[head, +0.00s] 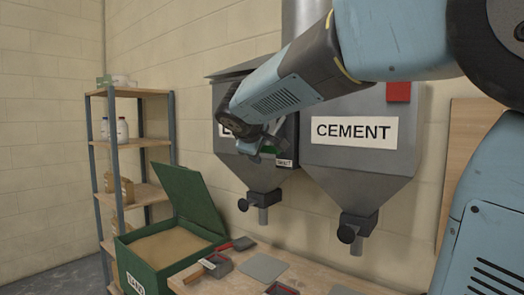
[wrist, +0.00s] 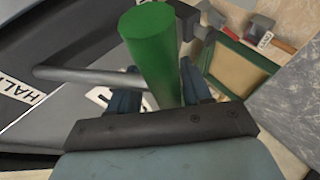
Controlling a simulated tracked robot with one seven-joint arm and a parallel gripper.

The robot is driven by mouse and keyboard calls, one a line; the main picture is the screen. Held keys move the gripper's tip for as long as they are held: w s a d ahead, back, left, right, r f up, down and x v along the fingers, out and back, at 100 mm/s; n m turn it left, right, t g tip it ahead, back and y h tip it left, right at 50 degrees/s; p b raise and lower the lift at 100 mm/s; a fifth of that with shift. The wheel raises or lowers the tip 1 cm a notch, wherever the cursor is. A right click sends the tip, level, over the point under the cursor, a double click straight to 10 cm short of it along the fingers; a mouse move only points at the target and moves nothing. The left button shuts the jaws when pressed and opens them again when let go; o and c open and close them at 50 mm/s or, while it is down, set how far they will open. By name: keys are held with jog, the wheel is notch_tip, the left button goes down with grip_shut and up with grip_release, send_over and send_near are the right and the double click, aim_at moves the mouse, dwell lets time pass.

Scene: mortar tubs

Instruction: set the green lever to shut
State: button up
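The green lever (wrist: 152,55) is a thick green cylinder on a grey bar (wrist: 88,77) in the wrist view. Its lower part lies between the two fingers of my gripper (wrist: 160,88). The fingers stand apart, one on each side of it; whether both press on it is unclear. In the head view my gripper (head: 262,145) is at the front of the left grey hopper, and a bit of green (head: 269,150) shows there. A small label reading SHUT (head: 285,163) is just below and right of it. A label reading HALF (wrist: 17,97) shows at left in the wrist view.
The cement hopper (head: 360,160) hangs to the right, with a spout and black knob below. An open green sand box (head: 150,262) stands lower left, beside a bench (head: 225,284) with tools. A shelf (head: 128,92) stands at the back left.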

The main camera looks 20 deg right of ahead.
jog(key=v, duration=1.3)
jog(key=shift+s+r, duration=0.15)
jog(key=shift+s, duration=0.2)
jog(key=shift+a, duration=0.1)
